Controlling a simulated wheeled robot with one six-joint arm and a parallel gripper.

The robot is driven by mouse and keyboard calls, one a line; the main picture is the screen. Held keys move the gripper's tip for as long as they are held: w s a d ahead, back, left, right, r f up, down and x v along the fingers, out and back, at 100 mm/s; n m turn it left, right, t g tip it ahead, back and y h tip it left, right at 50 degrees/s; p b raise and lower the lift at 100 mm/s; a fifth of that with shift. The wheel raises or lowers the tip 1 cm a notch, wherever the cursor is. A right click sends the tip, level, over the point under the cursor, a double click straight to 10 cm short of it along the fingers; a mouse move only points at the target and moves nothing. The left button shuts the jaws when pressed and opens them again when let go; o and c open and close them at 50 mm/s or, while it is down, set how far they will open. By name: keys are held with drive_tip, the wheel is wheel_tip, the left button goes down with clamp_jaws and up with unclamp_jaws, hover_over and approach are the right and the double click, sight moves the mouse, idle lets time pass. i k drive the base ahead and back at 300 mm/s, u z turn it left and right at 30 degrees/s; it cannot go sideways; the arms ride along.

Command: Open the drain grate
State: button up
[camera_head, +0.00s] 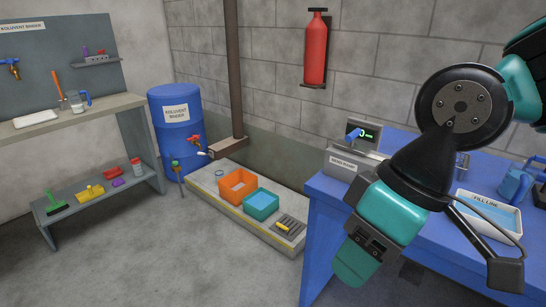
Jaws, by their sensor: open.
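The drain grate (291,225) is a small dark slatted panel. It is set in the right end of a low concrete ledge along the wall. A small yellow part (282,227) shows at its left side. The grate looks flat in the ledge, but it is too small to tell whether it is fully shut. My gripper (430,272) is at the right foreground, in front of the blue bench, well apart from the grate. It is open, and nothing shows in it.
An orange bin (238,186) and a teal bin (261,204) stand on the ledge left of the grate. A blue drum (176,140) is behind. The blue bench (318,220) stands close right of the grate. The floor (190,255) before the ledge is clear.

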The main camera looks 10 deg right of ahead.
sight(288, 226)
drive_tip(key=u, duration=0.1)
drive_tip(key=i, duration=0.9)
drive_tip(key=u, duration=1.05)
drive_tip(key=i, duration=1.95)
drive_tip(key=z, duration=1.05)
drive_tip(key=i, duration=0.8)
drive_tip(key=z, duration=0.75)
